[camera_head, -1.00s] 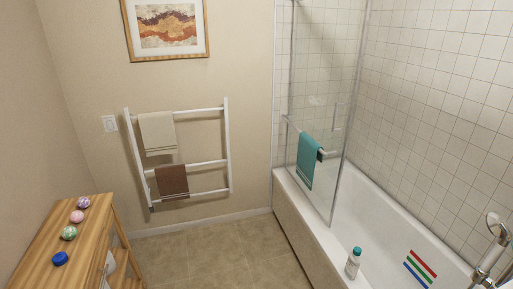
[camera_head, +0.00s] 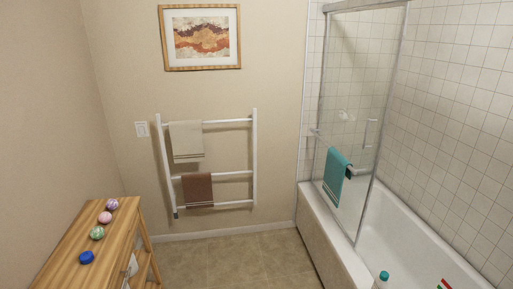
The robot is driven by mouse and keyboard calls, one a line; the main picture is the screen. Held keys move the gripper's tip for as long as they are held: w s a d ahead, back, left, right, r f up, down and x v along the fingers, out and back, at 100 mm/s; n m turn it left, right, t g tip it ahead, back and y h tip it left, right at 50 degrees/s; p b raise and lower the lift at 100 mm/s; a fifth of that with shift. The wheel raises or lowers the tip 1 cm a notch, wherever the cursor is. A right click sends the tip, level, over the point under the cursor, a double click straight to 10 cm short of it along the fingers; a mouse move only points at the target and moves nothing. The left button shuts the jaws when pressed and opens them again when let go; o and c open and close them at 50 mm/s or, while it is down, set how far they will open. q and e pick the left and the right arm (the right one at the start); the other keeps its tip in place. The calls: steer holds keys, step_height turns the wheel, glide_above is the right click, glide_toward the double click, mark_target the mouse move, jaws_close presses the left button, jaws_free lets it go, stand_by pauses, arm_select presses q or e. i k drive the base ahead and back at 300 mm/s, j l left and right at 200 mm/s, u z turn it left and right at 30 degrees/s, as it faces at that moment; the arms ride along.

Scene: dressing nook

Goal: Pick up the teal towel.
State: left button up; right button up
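The teal towel (camera_head: 336,176) hangs folded over a bar on the glass shower screen (camera_head: 352,120), above the near rim of the bathtub. Its front face shows, with a band of stripes near the bottom, and a dark edge shows behind it at the right. Neither of my grippers shows in the head view.
A white towel rack (camera_head: 255,160) on the back wall holds a beige towel (camera_head: 186,141) and a brown towel (camera_head: 197,190). A wooden shelf (camera_head: 75,250) stands at the left with small round items on top. The bathtub (camera_head: 410,235) bounds the right. Tiled floor (camera_head: 225,262) between is clear.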

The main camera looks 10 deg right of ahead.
mark_target(338, 166)
steer(key=i+j+z, duration=0.1)
steer(key=i+z, duration=0.25)
steer(key=i, duration=1.4)
steer(key=i+z, duration=0.45)
steer(key=i+j+z, duration=0.4)
steer(key=i, duration=0.2)
steer(key=i+j+z, duration=1.1)
steer(key=i, duration=0.25)
steer(key=i+j+z, duration=0.15)
steer(key=i+j, duration=0.2)
